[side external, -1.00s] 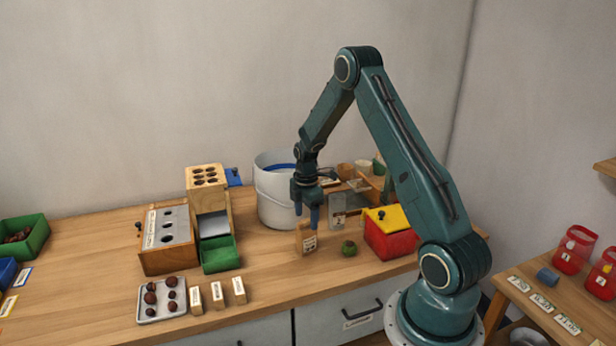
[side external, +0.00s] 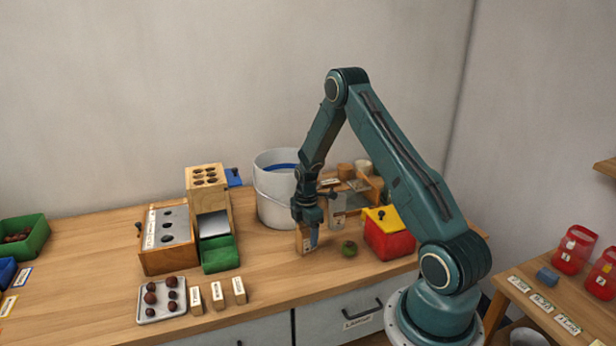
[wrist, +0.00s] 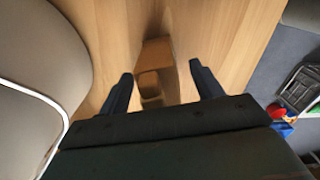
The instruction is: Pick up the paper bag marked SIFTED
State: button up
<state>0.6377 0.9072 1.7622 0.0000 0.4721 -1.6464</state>
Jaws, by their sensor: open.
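A small tan paper bag (side external: 300,240) stands upright on the bench in front of the white bucket; its label is too small to read. My gripper (side external: 308,242) points down at this bag, with its fingers low beside it and covering part of it in the side view. In the wrist view, the bag (wrist: 154,52) shows between the two spread fingers of my gripper (wrist: 161,75). The jaws are open, and a gap shows on each side of the bag.
The white bucket (side external: 270,205) stands close behind my gripper. Several small labelled blocks (side external: 218,295) stand front left. Bare bench lies in front of the bag.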

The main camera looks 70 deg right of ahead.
jog(key=shift+f, duration=0.5)
jog(key=shift+c, duration=0.3)
jog(key=c, duration=1.1)
